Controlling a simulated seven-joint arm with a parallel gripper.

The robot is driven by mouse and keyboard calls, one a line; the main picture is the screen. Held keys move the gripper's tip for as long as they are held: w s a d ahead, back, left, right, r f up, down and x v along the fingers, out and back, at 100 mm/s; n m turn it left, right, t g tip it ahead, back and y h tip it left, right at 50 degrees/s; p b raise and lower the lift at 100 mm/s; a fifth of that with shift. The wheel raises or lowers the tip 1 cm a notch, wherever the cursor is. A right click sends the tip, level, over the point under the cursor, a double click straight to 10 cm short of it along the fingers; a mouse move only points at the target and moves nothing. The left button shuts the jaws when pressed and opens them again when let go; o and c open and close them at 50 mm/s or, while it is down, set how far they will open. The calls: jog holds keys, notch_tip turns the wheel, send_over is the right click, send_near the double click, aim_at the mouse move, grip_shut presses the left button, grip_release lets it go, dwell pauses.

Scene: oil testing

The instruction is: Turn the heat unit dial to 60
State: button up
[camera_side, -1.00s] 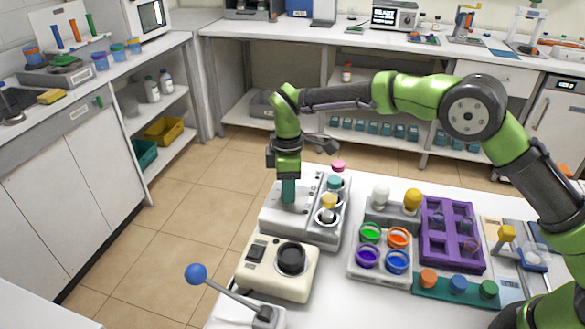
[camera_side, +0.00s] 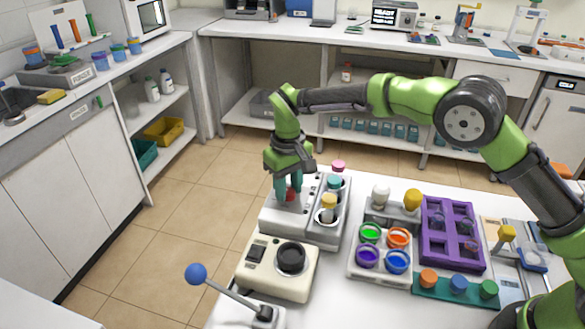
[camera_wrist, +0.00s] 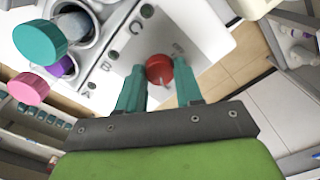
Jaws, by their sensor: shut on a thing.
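The heat unit (camera_side: 270,219) is a pale box on the white table, left of centre in the side view. Its red dial (camera_wrist: 159,69) shows in the wrist view on the unit's white panel, with a small pale mark on its rim near the gripper. My gripper (camera_wrist: 160,76) has its two teal fingers on either side of the dial, shut on it. In the side view my gripper (camera_side: 288,187) points straight down onto the unit, and a bit of red shows between the fingers. The dial's scale cannot be read.
Containers with teal and yellow (camera_side: 329,200) caps stand in the unit's holder, beside the dial. A pink cap (camera_side: 338,166) is behind them. A cream device with a black knob (camera_side: 291,257) and a blue-ended lever (camera_side: 196,273) are in front. A purple rack (camera_side: 453,205) is to the right.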

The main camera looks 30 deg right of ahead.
aim_at(288, 191)
jog(key=m, duration=0.5)
jog(key=shift+m, duration=0.3)
jog(key=m, duration=0.4)
jog(key=shift+m, duration=0.4)
jog(key=o, duration=1)
jog(key=shift+o, duration=0.2)
notch_tip(288, 191, up, 17)
jog(key=shift+f, duration=0.1)
